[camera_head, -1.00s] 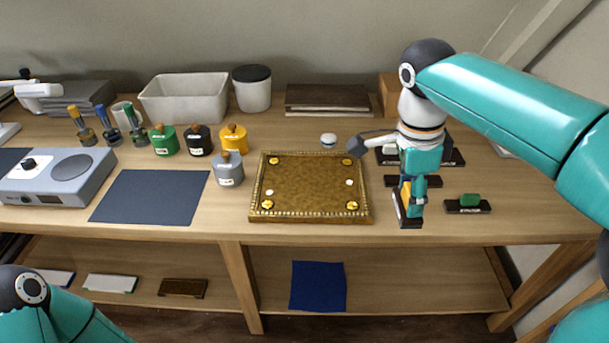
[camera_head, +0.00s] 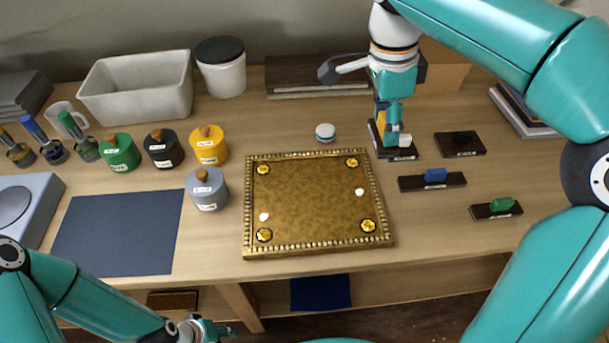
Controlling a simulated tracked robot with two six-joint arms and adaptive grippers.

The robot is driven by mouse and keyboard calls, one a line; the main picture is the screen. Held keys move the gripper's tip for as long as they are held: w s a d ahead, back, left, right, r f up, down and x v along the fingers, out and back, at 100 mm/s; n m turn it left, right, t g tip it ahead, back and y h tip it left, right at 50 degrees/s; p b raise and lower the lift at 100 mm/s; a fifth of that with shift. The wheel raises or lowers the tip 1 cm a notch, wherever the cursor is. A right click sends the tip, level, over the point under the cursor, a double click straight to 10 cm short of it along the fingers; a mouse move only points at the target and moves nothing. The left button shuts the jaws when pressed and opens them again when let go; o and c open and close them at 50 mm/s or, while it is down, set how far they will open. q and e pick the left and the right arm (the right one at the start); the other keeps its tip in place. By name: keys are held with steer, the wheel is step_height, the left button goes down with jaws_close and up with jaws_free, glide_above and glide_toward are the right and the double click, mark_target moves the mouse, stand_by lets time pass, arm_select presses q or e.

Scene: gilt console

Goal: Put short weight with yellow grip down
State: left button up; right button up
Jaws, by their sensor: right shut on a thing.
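The short weight with yellow grip shows a dark base (camera_head: 380,144) with a pale label, and a bit of yellow above it. My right gripper (camera_head: 393,128) points down over it and is shut on its yellow grip, hiding most of the grip. The base looks level, behind the weight with blue grip (camera_head: 435,177) and left of a black weight (camera_head: 460,144). I cannot tell whether the base touches the tabletop. My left gripper (camera_head: 210,331) is low at the picture's bottom edge, below the table front; its fingers are too unclear to judge.
A weight with green grip (camera_head: 498,208) lies near the right front. The gilt tray (camera_head: 310,205) with pale and gold pieces lies left of the weights. A small white-topped round pot (camera_head: 325,132) stands behind it. Dark flat boards (camera_head: 315,82) lie at the back.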

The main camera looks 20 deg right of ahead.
steer(key=shift+w+f, duration=0.15)
steer(key=shift+w, duration=0.15)
step_height(320, 180, down, 14)
steer(key=shift+a+f+b, duration=0.1)
steer(key=shift+f+b, duration=0.05)
steer(key=shift+b, duration=0.35)
steer(key=shift+w+f, duration=0.1)
steer(key=shift+f, duration=2.55)
steer(key=o, duration=1.3)
steer(key=shift+c, duration=0.2)
step_height(320, 180, up, 12)
steer(key=a, duration=0.1)
steer(key=shift+w+a, duration=0.15)
steer(key=shift+a, duration=0.1)
